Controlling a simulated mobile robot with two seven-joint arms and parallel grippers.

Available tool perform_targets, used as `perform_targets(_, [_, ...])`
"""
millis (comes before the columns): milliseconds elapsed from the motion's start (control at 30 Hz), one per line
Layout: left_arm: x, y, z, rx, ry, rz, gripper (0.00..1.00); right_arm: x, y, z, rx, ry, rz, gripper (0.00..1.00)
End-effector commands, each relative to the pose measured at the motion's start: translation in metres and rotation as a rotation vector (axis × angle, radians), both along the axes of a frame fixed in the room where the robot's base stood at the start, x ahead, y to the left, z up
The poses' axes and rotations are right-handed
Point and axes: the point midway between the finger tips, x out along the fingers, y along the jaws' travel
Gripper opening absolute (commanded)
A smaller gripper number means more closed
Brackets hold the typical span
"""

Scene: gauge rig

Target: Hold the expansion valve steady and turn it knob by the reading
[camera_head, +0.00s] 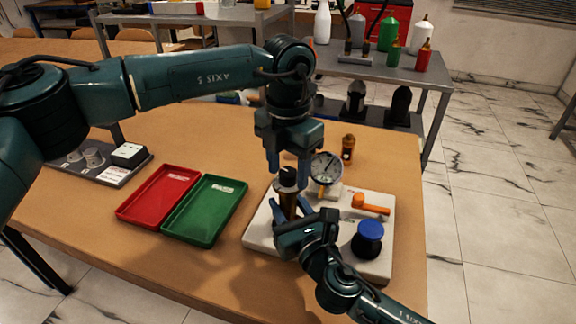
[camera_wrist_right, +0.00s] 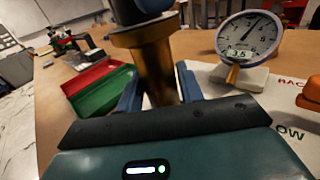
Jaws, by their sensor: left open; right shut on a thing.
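The expansion valve stands upright on the white rig board (camera_head: 258,232), with a brass body (camera_head: 288,197) and a black knob (camera_head: 288,175) on top. My right gripper (camera_head: 291,206) is shut on the brass body. In the right wrist view the body (camera_wrist_right: 157,70) stands between its blue fingers, below a wider collar (camera_wrist_right: 143,36). My left gripper (camera_head: 287,166) points down from above, open, its fingers around the knob; I cannot tell if they touch it. The gauge (camera_head: 326,168) is beside the valve; in the right wrist view its dial (camera_wrist_right: 248,36) has a display that seems to read 3.5.
An orange lever (camera_head: 370,205) and a blue round knob (camera_head: 368,238) sit on the board's right side. A small amber bottle (camera_head: 348,148) stands behind the board. A green tray (camera_head: 205,210) and a red tray (camera_head: 158,196) lie to the left.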

Motion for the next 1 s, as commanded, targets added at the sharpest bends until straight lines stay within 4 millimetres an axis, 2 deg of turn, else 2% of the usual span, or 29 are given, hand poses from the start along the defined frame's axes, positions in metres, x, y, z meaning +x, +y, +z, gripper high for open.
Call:
perform_targets(200, [0.0001,0.0002,-0.0003,0.000,0.000,0.001,0.51,0.0000,-0.0003,-0.0008,-0.001,0.002,-0.001,0.07])
perform_targets(733, [0.0003,0.0004,0.0001,0.001,-0.001,0.001,0.08,0.0000,-0.0003,-0.0008,-0.001,0.002,-0.001,0.07])
perform_targets(1000, [0.0004,0.0005,0.0002,0.001,-0.001,-0.029,0.07,0.0000,-0.0003,-0.0008,-0.001,0.002,-0.001,0.07])
